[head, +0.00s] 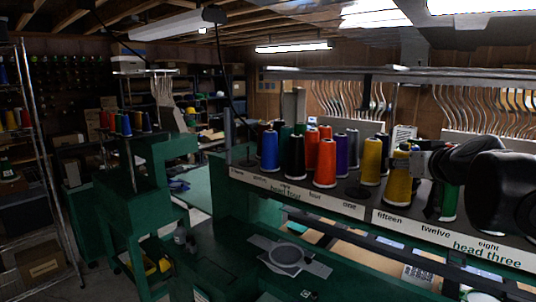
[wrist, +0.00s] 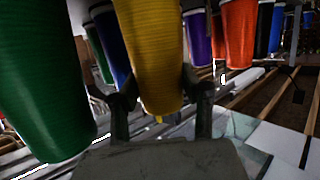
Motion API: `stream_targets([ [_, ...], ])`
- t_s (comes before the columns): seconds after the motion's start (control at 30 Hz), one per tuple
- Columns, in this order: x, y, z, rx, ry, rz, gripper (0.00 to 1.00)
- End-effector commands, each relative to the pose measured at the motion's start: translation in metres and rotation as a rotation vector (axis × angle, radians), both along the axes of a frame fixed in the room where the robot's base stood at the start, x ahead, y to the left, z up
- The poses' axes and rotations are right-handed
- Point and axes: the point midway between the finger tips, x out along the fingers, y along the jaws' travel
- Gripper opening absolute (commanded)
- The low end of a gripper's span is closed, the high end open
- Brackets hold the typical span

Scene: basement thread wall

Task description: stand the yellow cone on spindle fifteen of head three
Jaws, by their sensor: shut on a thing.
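My gripper (head: 410,160) is shut on a yellow cone (head: 398,182), which stands upright just behind the label "fifteen" (head: 390,219) on the "head three" strip (head: 480,250). In the wrist view the picture is upside down, and the yellow cone (wrist: 150,50) sits between the two fingers of my gripper (wrist: 160,95). Spindle fifteen itself is hidden, and I cannot tell whether the cone's base touches the deck. A second yellow cone (head: 371,162) stands just left of it on head four.
A green cone (head: 448,202) stands close on the right, partly behind my arm; it is large in the wrist view (wrist: 40,80). Curved metal tubes (head: 350,100) line the back.

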Motion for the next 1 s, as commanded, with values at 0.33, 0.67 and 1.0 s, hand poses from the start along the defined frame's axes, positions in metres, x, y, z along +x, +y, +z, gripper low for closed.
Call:
stream_targets([
  [0.33,0.0,0.0,-0.001,0.0,0.0,0.0,0.55],
  [0.67,0.0,0.0,0.0,0.0,0.0,0.0,0.6],
  [1.0,0.0,0.0,0.044,0.0,0.0,0.0,0.6],
])
